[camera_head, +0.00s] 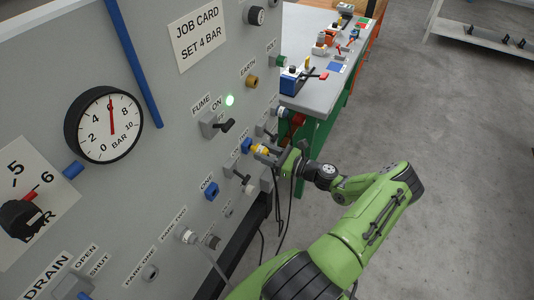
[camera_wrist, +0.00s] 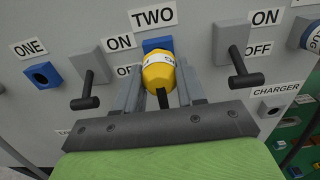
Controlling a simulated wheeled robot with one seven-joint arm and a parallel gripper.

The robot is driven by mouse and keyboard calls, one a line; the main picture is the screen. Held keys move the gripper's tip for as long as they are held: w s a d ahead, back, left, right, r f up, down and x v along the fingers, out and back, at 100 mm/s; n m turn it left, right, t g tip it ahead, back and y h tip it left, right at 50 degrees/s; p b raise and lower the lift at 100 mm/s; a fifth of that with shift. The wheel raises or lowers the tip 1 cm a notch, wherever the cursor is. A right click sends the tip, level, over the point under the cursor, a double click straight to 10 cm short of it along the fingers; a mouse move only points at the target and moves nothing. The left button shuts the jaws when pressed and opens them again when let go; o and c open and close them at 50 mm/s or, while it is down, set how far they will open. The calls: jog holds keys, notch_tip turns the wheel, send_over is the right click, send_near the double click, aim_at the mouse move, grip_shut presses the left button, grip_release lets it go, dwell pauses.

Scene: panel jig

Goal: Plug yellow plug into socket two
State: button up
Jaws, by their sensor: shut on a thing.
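The yellow plug (camera_head: 260,149) has a pale band with lettering and a dark cable end. My gripper (camera_head: 268,154) is shut on it, with a finger on each side, as the wrist view shows (camera_wrist: 160,85). The blue socket two (camera_wrist: 157,44) is under the TWO label on the grey panel, directly beyond the plug. The plug covers the lower part of this socket in the wrist view. In the head view the plug's front is right at the socket (camera_head: 246,145); I cannot tell whether it is seated inside.
The empty blue socket one (camera_wrist: 43,75) is at left. Switches with black levers stick out on the left (camera_wrist: 88,80) and right (camera_wrist: 238,55) of socket two. A charger socket (camera_wrist: 270,108) is lower right. A workbench (camera_head: 320,85) stands beyond the panel.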

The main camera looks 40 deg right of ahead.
jog(key=shift+x, duration=1.15)
jog(key=o, duration=1.3)
jog(key=shift+c, duration=0.2)
jog(key=shift+s, duration=0.1)
jog(key=v, duration=1.5)
jog(key=shift+s, duration=0.3)
